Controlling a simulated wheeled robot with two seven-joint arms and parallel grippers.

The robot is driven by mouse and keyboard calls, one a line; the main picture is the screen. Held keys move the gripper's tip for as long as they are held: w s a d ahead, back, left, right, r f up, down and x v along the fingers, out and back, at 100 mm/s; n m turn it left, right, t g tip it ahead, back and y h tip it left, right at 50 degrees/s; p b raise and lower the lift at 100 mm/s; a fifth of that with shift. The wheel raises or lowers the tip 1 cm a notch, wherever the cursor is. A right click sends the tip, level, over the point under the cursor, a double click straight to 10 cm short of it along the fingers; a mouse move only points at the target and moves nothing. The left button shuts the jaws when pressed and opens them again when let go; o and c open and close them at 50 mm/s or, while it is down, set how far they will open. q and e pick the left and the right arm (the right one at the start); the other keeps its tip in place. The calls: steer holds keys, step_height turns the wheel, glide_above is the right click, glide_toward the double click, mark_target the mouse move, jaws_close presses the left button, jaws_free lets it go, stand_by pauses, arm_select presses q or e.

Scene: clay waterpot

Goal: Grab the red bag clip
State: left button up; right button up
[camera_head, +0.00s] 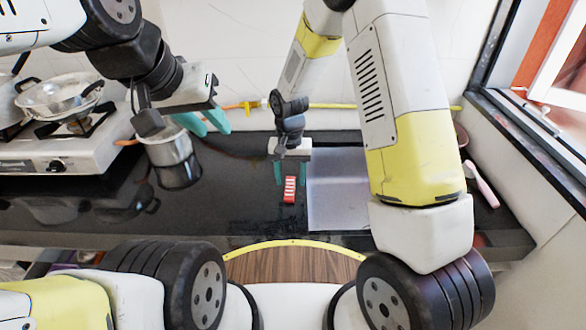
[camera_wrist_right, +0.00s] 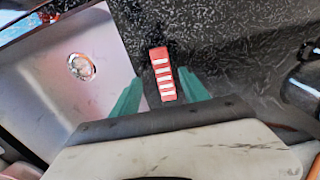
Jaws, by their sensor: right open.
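The red bag clip (camera_head: 290,190), with white stripes, lies on the black counter in front of my right gripper (camera_head: 291,172) in the head view. In the right wrist view the clip (camera_wrist_right: 162,75) shows between and just beyond the two green fingertips (camera_wrist_right: 160,88). My right gripper is open, with its fingers spread to either side of the clip's near end; I cannot tell whether they touch it. My left gripper (camera_head: 205,121) is raised above the counter at the left, near a metal pot, with its two green fingers partly visible and apart.
A grey sink or tray surface (camera_head: 338,200) is just right of the clip. A metal pot (camera_head: 168,148) stands at the left, beside a white stove (camera_head: 75,140) with a pan (camera_head: 60,94). A pink-handled item (camera_head: 482,185) lies at the right. The counter left of the clip is clear.

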mark_target(290, 189)
steer(key=f, duration=0.4)
steer(key=shift+w+a+f, duration=0.1)
steer(key=shift+w+a, duration=0.1)
jaws_close()
